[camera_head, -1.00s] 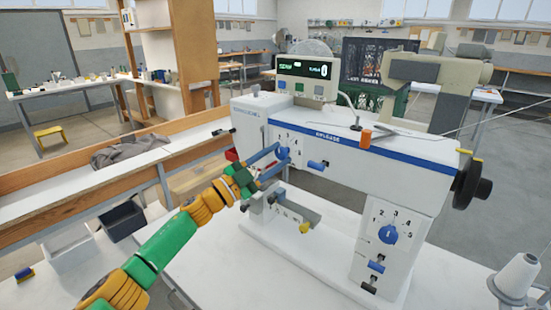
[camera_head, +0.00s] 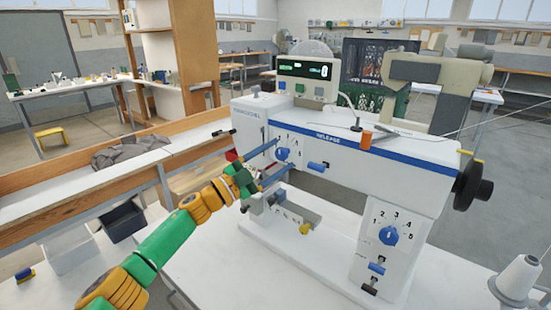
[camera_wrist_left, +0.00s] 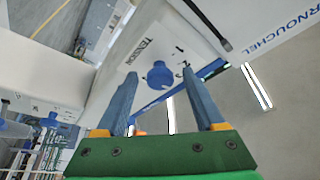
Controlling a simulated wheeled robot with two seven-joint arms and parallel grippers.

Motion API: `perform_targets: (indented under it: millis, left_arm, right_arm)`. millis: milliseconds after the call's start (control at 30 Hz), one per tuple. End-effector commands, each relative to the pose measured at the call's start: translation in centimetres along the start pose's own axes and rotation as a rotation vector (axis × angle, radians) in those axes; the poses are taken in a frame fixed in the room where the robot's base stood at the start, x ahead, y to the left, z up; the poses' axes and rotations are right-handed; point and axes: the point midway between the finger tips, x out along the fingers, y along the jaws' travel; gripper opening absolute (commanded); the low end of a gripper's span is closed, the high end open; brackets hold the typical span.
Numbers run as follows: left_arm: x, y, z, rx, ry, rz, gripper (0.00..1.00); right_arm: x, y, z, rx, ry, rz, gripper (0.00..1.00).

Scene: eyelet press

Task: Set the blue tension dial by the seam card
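The blue tension dial (camera_head: 283,154) is on the white press head's front face. In the left wrist view the dial (camera_wrist_left: 159,76) sits beside the printed word TENSION, with scale marks around it. My left gripper (camera_head: 284,152) is open, its two blue fingers on either side of the dial with a gap visible to each. In the left wrist view the gripper's fingers (camera_wrist_left: 160,82) frame the dial. The dial's exact setting is too small to read. I cannot make out a seam card. My right gripper is not in view.
A second blue dial (camera_head: 389,235), numbered 1 to 5, is on the press's lower column. A white thread cone (camera_head: 518,278) stands at front right.

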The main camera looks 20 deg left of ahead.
Motion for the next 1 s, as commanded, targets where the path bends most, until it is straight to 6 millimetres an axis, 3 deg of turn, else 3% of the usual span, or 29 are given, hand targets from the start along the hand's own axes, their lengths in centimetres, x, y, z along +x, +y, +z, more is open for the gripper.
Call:
perform_targets:
  millis: [167,500,1000]
  left_arm:
    - [-0.6,0.1,0.2,0.000,-0.002,0.000,0.71]
    - [-6.7,0.2,0.3,0.000,-0.003,0.001,0.71]
    - [-7.1,0.0,0.0,0.000,0.000,0.000,0.71]
  right_arm:
    - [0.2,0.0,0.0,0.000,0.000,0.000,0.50]
    - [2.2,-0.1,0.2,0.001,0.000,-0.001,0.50]
    - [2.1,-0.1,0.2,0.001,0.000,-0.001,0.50]
